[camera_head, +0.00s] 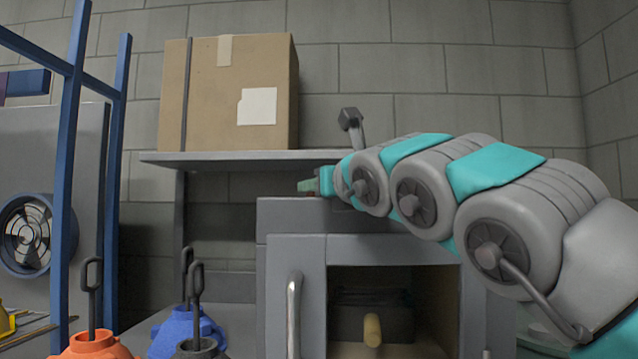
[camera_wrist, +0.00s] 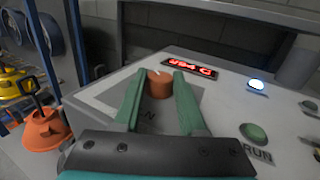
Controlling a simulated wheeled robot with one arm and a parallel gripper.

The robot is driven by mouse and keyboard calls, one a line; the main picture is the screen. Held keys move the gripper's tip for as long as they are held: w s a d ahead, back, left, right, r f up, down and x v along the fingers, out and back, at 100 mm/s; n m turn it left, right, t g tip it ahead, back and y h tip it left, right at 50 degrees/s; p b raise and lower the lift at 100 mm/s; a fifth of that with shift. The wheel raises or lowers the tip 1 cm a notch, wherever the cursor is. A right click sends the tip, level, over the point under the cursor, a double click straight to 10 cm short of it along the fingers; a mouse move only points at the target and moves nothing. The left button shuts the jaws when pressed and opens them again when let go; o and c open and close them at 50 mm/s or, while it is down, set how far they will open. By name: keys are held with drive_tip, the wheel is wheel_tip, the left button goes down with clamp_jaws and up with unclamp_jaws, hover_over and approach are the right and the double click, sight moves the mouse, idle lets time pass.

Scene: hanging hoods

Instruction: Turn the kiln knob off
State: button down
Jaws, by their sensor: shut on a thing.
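The kiln (camera_head: 290,215) is a grey box in the middle of the head view, with a door handle and a window in its front. In the wrist view its sloped top panel (camera_wrist: 225,100) carries a round orange-brown knob (camera_wrist: 159,86) with a pale mark on its top. The green fingers of my gripper (camera_wrist: 159,88) are shut on the knob, one on each side. In the head view my gripper (camera_head: 315,185) is at the kiln's top, and the knob cannot be made out there. Lettering below the knob is partly hidden by the fingers.
A red lit display (camera_wrist: 188,67), a glowing white-blue lamp (camera_wrist: 256,84) and a green button (camera_wrist: 253,132) marked RUN are on the panel. A cardboard box (camera_head: 250,95) sits on a shelf (camera_head: 215,157) behind. Orange (camera_head: 95,346) and blue (camera_head: 185,328) hooked weights stand at the lower left.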

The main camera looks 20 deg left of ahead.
drive_tip(key=shift+n+g+y, duration=0.3)
drive_tip(key=shift+y, duration=0.1)
drive_tip(key=shift+c, duration=2.4)
unclamp_jaws()
drive_tip(key=shift+b+v, duration=0.55)
drive_tip(key=shift+v, duration=3.3)
drive_tip(key=shift+d, duration=0.1)
